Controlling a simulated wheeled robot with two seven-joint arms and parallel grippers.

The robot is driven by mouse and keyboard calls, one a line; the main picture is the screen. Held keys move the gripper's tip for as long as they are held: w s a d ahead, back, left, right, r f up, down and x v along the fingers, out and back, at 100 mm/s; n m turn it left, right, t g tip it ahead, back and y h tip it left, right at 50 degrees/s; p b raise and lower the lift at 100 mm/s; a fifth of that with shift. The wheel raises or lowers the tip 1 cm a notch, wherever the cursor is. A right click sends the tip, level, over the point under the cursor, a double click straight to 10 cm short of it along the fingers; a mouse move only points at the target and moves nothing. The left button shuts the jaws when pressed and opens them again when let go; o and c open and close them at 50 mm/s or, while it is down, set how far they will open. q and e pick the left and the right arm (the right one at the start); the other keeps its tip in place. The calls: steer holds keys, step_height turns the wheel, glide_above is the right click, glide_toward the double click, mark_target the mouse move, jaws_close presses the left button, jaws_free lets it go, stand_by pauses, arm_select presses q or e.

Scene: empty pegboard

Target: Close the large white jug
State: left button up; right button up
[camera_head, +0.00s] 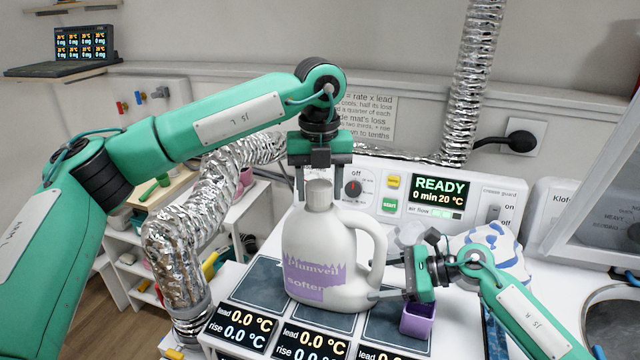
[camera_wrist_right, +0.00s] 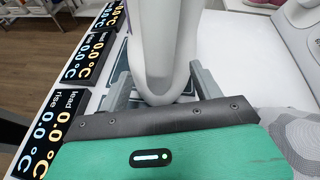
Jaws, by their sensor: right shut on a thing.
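The large white jug (camera_head: 325,240), with a purple label, stands upright on a dark square plate. A pale grey cap (camera_head: 319,194) shows at the top of its neck; I cannot tell whether it is tight. My right gripper (camera_head: 385,292) is shut on the lower part of the jug's handle (camera_head: 378,245). In the right wrist view, my right gripper's fingers (camera_wrist_right: 165,85) stand on both sides of the white handle (camera_wrist_right: 160,50).
A small purple container (camera_head: 417,320) stands right of the jug. Small temperature displays (camera_head: 240,325) line the front edge. A control panel (camera_head: 440,197) reading READY is behind. A foil duct (camera_head: 185,240) stands at left, and a blue-white cloth (camera_head: 497,245) lies at right.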

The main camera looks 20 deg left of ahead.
arm_select(q)
steer(key=c, duration=0.7)
steer(key=shift+o, duration=0.2)
